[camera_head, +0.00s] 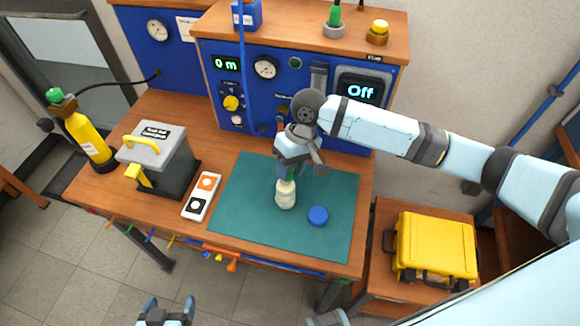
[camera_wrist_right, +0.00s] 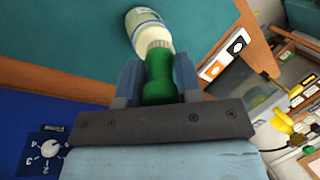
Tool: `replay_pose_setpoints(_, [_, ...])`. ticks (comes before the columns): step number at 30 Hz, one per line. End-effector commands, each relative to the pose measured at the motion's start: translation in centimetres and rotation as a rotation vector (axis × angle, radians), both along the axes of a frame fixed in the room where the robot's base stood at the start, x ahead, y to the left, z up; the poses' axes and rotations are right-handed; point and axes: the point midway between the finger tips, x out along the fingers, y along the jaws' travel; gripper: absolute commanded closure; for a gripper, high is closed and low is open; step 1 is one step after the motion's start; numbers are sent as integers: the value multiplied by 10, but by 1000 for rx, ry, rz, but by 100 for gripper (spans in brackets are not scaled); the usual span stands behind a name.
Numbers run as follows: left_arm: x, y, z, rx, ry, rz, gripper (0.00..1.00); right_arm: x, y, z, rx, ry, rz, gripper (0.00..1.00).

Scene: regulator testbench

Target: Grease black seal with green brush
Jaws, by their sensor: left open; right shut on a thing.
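My right gripper (camera_head: 290,170) is shut on the green brush, whose green handle (camera_wrist_right: 159,80) shows between the fingers in the wrist view. The brush points at the mouth of a cream bottle (camera_head: 286,196), which stands on the green mat (camera_head: 245,185) and also shows in the wrist view (camera_wrist_right: 148,30). The bristles are hidden, and I cannot tell how deep they are in the bottle. The black seal (camera_head: 195,206) lies in a small white holder below an orange seal (camera_head: 207,183), left of the mat. My left gripper (camera_head: 165,312) is open and empty at the bottom edge, away from the bench.
A blue cap (camera_head: 318,216) lies on the mat right of the bottle. A grey box with yellow handle (camera_head: 155,155) and a yellow cylinder (camera_head: 88,138) stand at the left. The blue panel (camera_head: 225,65) rises behind. A yellow case (camera_head: 435,247) sits at the right.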

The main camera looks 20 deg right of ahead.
Motion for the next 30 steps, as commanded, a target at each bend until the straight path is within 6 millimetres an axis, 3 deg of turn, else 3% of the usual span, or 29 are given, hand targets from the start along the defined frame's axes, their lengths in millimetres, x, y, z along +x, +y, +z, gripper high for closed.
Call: replay_pose_setpoints(30, [0, 0, 0, 0, 1, -1, 15, 0, 0, -6, 0, -1, 1, 92])
